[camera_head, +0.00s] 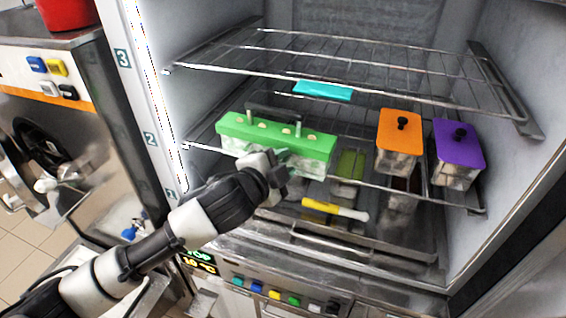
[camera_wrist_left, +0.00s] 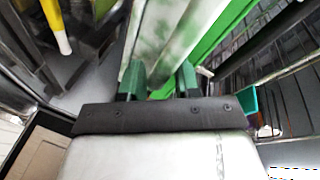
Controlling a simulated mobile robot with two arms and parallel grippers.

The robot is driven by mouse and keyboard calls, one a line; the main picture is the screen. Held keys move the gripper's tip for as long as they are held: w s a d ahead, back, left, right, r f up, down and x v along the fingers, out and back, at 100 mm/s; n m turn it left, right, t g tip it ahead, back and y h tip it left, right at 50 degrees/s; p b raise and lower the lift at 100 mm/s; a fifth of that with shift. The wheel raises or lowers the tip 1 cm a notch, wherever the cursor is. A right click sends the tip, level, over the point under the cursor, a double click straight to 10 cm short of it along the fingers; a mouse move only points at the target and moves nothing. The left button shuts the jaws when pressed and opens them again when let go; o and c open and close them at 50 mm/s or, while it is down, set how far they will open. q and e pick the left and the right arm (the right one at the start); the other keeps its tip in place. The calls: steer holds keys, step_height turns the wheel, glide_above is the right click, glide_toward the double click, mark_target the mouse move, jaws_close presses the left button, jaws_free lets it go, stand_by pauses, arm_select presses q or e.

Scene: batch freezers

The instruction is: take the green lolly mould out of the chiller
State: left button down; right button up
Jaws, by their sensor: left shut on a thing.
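The green lolly mould (camera_head: 240,128) has a bright green top with a dark bar handle on two posts and a pale, frosted lower body. It sits at the left of the chiller's middle wire shelf. My left gripper (camera_head: 278,172) reaches in from the front and is shut on the mould's front side, below the green top. In the left wrist view, the green-tipped fingers (camera_wrist_left: 160,82) close on the pale body of the mould (camera_wrist_left: 165,35). The gripper hides part of the mould's front. My right gripper is not in view.
An orange-lidded tub (camera_head: 398,125) and a purple-lidded tub (camera_head: 458,142) stand right of the mould. A yellow-and-white tool (camera_head: 335,209) lies lower down. The chiller's left wall (camera_head: 180,60) is close.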

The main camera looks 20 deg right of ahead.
arm_select(q)
steer(key=shift+w+f, duration=0.1)
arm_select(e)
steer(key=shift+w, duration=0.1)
arm_select(q)
steer(key=c, duration=0.7)
jaws_free()
steer(key=shift+w, duration=0.15)
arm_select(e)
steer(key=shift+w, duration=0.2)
arm_select(q)
steer(key=b+v, duration=0.3)
steer(key=v, duration=0.7)
steer(key=shift+s+a, duration=0.25)
steer(key=shift+s, duration=0.1)
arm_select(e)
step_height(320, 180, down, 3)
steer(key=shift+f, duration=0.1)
